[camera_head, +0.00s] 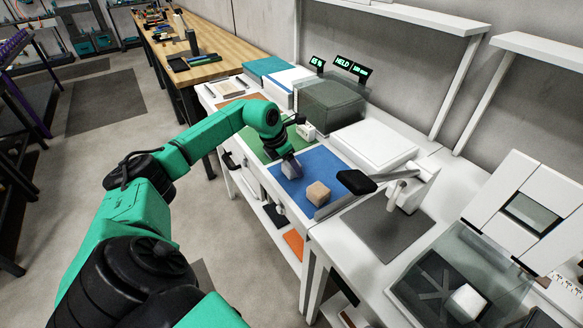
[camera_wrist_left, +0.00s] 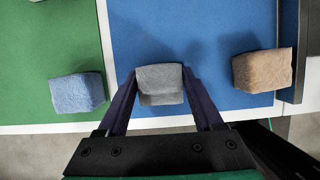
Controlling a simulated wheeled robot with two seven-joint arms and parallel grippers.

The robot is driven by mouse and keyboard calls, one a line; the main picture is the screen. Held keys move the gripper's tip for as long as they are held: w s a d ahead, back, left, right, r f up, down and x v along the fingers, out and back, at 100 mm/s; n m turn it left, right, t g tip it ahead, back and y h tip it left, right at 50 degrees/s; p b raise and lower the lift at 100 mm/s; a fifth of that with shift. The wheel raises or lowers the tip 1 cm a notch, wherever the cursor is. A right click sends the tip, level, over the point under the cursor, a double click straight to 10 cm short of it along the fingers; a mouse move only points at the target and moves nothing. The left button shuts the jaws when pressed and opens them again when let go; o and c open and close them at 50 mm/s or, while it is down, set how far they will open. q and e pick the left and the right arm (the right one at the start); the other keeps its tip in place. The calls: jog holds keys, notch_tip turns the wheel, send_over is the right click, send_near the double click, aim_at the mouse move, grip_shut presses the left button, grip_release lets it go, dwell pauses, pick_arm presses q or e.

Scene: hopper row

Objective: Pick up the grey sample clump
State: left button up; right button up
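The grey sample clump (camera_wrist_left: 160,82) is a small rough block over the blue mat (camera_wrist_left: 215,95), near the mat's front edge. My left gripper (camera_wrist_left: 160,74) has one finger along each side of it, and both fingers look to be touching it. In the head view the left gripper (camera_head: 290,163) points down at the blue mat with the grey clump (camera_head: 289,171) at its tips. I cannot tell whether the clump is clear of the mat. My right gripper is not in view.
A tan clump (camera_wrist_left: 262,70) sits to the right on the blue mat. A blue clump (camera_wrist_left: 77,92) sits to the left on the green mat (camera_wrist_left: 50,35). A white stand with a black paddle (camera_head: 356,182) stands to the right. A dark box (camera_head: 330,100) is behind.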

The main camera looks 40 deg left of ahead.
pick_arm(q)
jog(key=c, duration=0.4)
jog(key=shift+r, duration=0.1)
jog(key=shift+c, duration=0.2)
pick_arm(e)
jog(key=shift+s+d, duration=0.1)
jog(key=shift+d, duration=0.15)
